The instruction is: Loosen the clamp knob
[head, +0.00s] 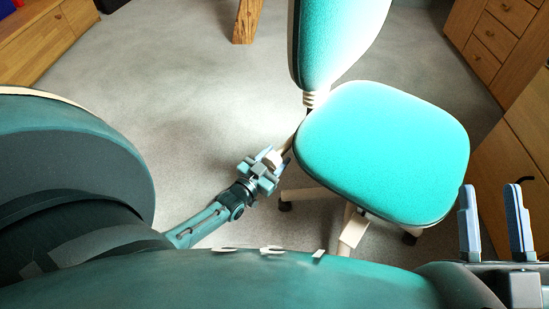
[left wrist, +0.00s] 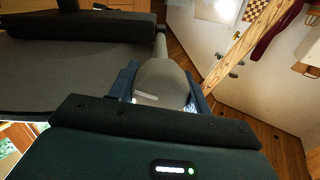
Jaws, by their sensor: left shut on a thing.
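The pale beige clamp knob (head: 273,158) is at the end of a short stem at the near left of the teal chair (head: 385,150), below its backrest. My left gripper (head: 267,166) is shut on it. In the left wrist view the rounded knob (left wrist: 165,82) fills the space between the two blue fingers, and a small light mark shows on it. The fingers hide its sides. My right gripper (head: 495,222) is at the right edge of the head view, with its two fingers upright, apart and empty, away from the chair.
The chair's backrest (head: 335,40) rises behind the knob, and its legs spread below the seat. A timber post (head: 247,20) stands at the back. Wooden drawers (head: 497,40) line the right, and a wooden cabinet (head: 40,40) the far left. The grey floor (head: 160,95) between is clear.

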